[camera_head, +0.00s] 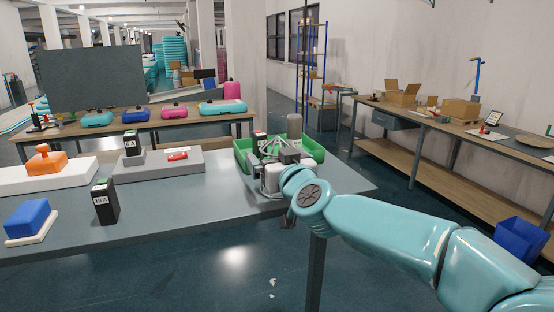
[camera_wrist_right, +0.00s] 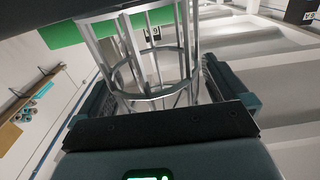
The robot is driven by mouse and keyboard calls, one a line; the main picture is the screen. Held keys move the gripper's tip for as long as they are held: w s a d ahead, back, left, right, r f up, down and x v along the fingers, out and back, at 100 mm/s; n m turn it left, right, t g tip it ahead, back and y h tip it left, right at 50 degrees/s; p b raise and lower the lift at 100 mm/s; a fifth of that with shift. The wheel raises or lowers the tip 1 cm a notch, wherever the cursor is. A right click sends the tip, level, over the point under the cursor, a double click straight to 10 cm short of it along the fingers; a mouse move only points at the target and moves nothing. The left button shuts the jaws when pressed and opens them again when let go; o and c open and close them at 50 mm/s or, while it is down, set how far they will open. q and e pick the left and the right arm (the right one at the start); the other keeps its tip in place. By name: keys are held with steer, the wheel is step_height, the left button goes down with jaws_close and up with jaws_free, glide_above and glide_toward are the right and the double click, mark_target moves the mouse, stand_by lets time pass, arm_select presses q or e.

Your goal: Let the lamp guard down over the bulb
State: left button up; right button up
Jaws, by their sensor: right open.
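The lamp guard (camera_wrist_right: 148,96) is a silvery wire cage with rings and upright bars. In the right wrist view it stands between the two spread fingers of my right gripper (camera_wrist_right: 160,85). The fingers are open, one on each side of the cage; I cannot tell whether either touches it. In the head view my right gripper (camera_head: 272,172) is at the front of a green tray (camera_head: 318,152), and it and the wrist hide most of the cage. I cannot make out the bulb in either view. My left gripper is not in view.
A grey cylinder (camera_head: 294,126) stands at the tray. Left on the grey table (camera_head: 165,210) are a black 10 A block (camera_head: 105,201), a blue block (camera_head: 28,218), an orange-knobbed part (camera_head: 46,160) and a grey plinth (camera_head: 190,164) with a red item. The table's middle front is clear.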

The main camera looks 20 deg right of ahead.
steer(key=shift+d, duration=0.15)
steer(key=shift+c, duration=0.7)
steer(key=c, duration=0.7)
